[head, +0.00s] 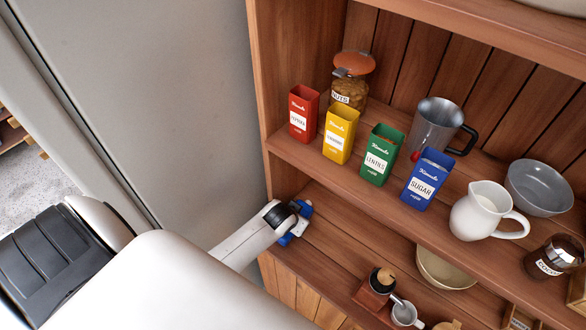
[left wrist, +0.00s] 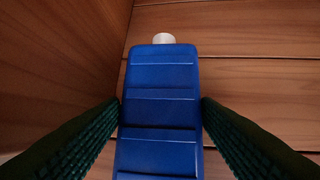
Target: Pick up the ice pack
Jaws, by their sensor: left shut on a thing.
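The ice pack is a ribbed blue block with a white cap. In the left wrist view the ice pack (left wrist: 158,105) stands between the two dark green textured fingers of my left gripper (left wrist: 160,120), which touch its sides. In the head view the ice pack (head: 286,238) shows only as a small blue part at my left gripper (head: 296,222), at the left end of the lower shelf. My arm hides most of it. The left gripper is shut on it. My right gripper is not in view.
The wooden cabinet's side wall (head: 257,80) is close left of the gripper. The upper shelf (head: 300,158) overhangs, holding several coloured tins, a nut jar (head: 349,92), a grey jug (head: 432,128) and a white pitcher (head: 480,215). A coffee grinder (head: 376,290) stands right on the lower shelf.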

